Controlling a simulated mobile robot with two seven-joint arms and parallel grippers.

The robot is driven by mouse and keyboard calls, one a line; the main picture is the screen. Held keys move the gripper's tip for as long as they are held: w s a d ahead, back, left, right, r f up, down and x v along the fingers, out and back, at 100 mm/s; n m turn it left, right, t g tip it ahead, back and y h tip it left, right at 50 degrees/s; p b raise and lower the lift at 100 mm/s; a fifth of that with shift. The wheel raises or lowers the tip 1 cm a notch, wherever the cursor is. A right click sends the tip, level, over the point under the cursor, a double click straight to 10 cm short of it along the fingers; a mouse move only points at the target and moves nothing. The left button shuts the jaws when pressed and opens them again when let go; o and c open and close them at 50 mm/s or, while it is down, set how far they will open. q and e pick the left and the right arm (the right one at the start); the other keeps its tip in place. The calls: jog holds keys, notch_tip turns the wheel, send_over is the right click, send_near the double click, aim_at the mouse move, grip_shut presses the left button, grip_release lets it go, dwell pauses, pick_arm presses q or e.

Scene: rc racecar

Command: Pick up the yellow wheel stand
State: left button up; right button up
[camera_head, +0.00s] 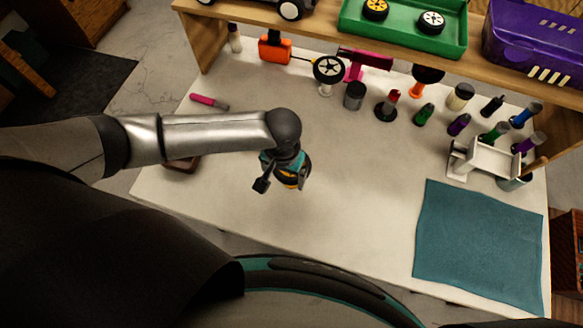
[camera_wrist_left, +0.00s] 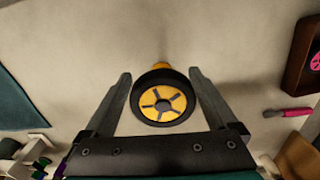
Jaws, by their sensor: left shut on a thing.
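The yellow wheel stand (camera_wrist_left: 161,65) shows as a small yellow part behind a black-tyred wheel with a yellow hub (camera_wrist_left: 163,103) in the left wrist view. In the head view, a bit of yellow and black (camera_head: 293,184) shows beneath my left gripper (camera_head: 282,182), which covers most of it. My left gripper (camera_wrist_left: 160,76) is shut on the yellow wheel stand, with one finger on each side of it. Whether the stand touches the table cannot be told. My right gripper is not in view.
A white table (camera_head: 345,210) is clear around the gripper. A teal cloth (camera_head: 480,240) lies at the right. Bottles, a white-hub wheel on a stand (camera_head: 328,69) and a white holder (camera_head: 485,160) stand toward the back. A wooden shelf (camera_head: 390,52) bears a green tray (camera_head: 400,40) and a purple box.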

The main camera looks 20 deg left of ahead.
pick_arm(q)
grip_shut()
